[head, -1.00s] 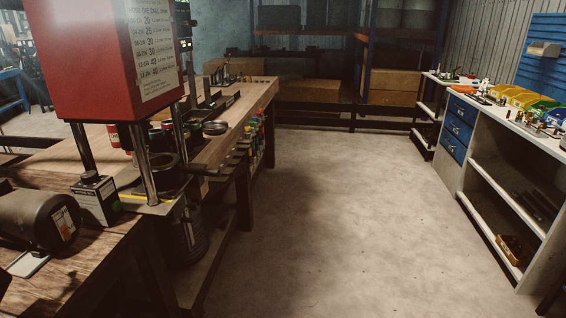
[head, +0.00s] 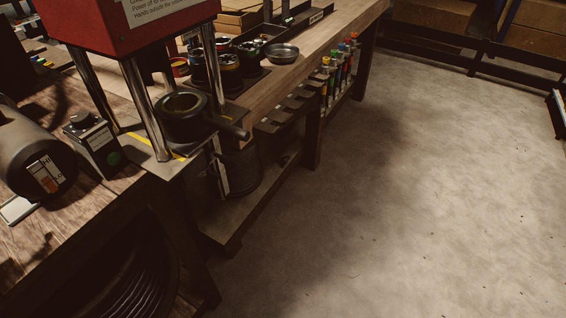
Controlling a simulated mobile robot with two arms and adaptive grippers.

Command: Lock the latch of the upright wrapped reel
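I cannot make out an upright wrapped reel or its latch for certain. A dark, ridged, coiled shape (head: 140,275) shows in shadow under the near bench at the lower left. A dark cylinder (head: 240,172) stands on the low shelf behind the press, partly hidden by the bench parts. Neither shows a latch that I can tell. Neither of my grippers is in view.
The red press (head: 130,20) stands on chrome posts over a black ring (head: 183,112). A motor (head: 30,155) and control box (head: 92,140) sit on the wooden bench (head: 85,215). A metal dish (head: 282,53) lies further back. The concrete floor (head: 400,200) at right is clear.

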